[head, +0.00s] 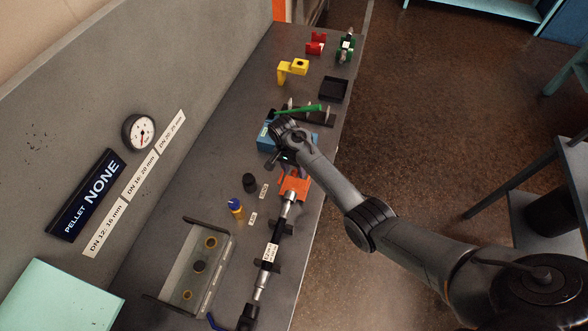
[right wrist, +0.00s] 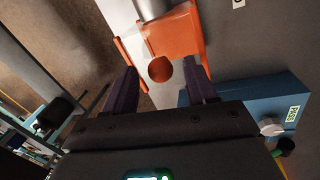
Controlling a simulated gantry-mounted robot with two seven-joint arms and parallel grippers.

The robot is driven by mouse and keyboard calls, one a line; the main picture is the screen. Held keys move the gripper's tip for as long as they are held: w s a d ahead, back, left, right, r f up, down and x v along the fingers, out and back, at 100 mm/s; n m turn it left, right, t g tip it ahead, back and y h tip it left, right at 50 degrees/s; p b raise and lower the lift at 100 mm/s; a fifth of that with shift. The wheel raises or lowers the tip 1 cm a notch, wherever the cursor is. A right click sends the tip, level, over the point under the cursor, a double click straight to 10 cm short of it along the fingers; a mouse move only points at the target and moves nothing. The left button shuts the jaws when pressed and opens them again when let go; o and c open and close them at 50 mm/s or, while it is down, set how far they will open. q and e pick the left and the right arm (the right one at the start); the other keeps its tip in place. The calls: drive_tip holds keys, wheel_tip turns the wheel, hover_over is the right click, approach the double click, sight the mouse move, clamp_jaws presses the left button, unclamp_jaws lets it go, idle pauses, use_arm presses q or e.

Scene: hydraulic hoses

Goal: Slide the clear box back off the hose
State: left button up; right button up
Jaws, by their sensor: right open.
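My right gripper (head: 288,163) is over the bench just above that block. In the right wrist view its two dark fingers are apart, with the orange block (right wrist: 185,38) beyond them and nothing clearly held. My left gripper is not in view.
A blue box (head: 266,138) with a green-handled part stands beside my right wrist; it also shows in the right wrist view (right wrist: 240,92). A yellow bracket (head: 291,70), black tray (head: 334,89) and red part (head: 316,43) stand farther back.

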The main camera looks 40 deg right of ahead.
drive_tip(key=shift+f, duration=0.35)
